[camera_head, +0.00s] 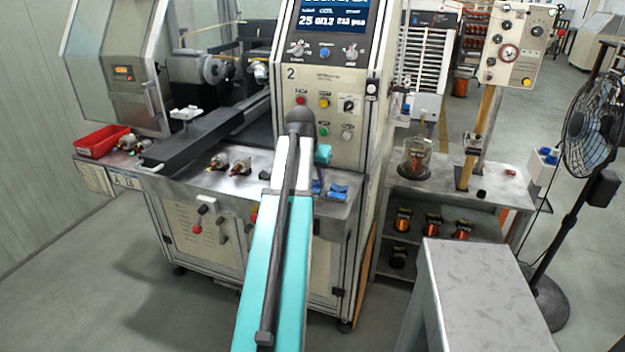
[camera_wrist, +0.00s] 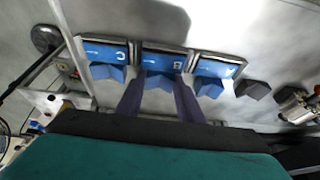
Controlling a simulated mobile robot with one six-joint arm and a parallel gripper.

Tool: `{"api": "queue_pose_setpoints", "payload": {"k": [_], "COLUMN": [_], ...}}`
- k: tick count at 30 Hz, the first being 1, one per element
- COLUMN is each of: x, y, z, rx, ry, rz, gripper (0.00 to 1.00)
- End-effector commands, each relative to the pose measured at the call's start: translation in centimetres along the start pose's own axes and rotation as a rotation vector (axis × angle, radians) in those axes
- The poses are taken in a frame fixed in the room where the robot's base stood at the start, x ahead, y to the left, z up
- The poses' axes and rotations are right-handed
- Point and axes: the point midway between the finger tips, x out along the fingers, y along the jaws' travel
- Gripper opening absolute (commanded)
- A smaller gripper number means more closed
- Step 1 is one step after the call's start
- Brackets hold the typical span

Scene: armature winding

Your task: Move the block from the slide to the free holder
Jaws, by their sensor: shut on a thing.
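In the wrist view three blue holders lie side by side, marked C (camera_wrist: 108,54), B (camera_wrist: 165,57) and A (camera_wrist: 218,68). A blue angled block sits at each of C (camera_wrist: 105,72) and A (camera_wrist: 208,87). My gripper (camera_wrist: 158,84) is shut on the blue block (camera_wrist: 160,77) at B, its dark fingers on either side. Whether this block rests fully on the holder I cannot tell. In the head view my arm hides part of the holders, and blue parts (camera_head: 338,191) show beside it. The dark slide (camera_head: 205,137) has a pale piece (camera_head: 185,113) on it.
A dark block (camera_wrist: 255,89) and metal fittings (camera_wrist: 295,103) lie right of holder A in the wrist view. The control cabinet (camera_head: 320,105) rises behind my arm. A red bin (camera_head: 102,141) stands at the left. A grey-topped stand (camera_head: 475,285) is at the lower right.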

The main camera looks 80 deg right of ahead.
Motion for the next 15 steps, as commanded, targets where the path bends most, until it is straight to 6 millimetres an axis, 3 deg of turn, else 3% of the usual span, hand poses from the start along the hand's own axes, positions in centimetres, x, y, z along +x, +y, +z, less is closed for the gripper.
{"api": "queue_pose_setpoints", "payload": {"k": [15], "x": [0.55], "y": [0.00], "z": [0.11], "rx": [-0.001], "ry": [0.003], "rz": [0.000], "gripper": [0.08]}}
